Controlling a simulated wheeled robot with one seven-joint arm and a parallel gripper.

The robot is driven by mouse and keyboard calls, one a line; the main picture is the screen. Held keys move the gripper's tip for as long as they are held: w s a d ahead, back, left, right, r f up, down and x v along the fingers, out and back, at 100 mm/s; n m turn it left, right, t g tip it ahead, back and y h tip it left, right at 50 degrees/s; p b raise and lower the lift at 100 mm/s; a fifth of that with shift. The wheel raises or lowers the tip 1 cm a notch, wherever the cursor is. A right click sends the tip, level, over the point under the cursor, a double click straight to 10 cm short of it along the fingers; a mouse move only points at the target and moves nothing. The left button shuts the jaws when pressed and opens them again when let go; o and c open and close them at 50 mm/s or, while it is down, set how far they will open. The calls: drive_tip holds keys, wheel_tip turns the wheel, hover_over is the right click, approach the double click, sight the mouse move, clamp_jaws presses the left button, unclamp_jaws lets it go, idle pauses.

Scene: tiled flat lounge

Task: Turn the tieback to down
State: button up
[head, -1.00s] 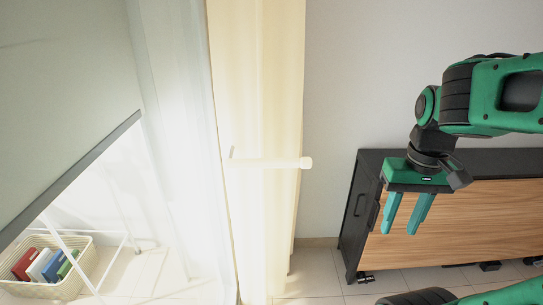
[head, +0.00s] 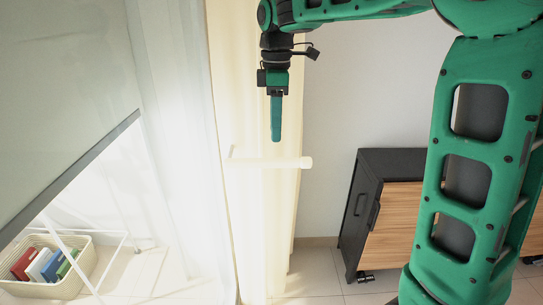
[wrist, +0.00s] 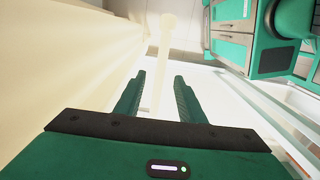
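The tieback (head: 270,162) is a cream bar with a round knob at its right end. It sticks out level across the cream curtain (head: 258,220) in the head view. In the wrist view the tieback (wrist: 165,55) runs away beyond the fingertips, its knob near the top. My gripper (head: 276,140) points straight down just above the bar, its two fingers lined up edge-on in the head view. In the wrist view my gripper (wrist: 160,78) is open, with an empty gap between the fingers. I cannot tell whether the fingertips touch the bar.
A basket (head: 65,288) with several books stands low at the left. A black and wood cabinet (head: 395,225) stands at the right, partly behind my arm. The wall right of the curtain is clear.

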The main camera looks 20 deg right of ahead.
sight(275, 158)
wheel_tip(275, 158, down, 9)
drive_tip(key=shift+r, duration=0.1)
idle(0.3)
clamp_jaws()
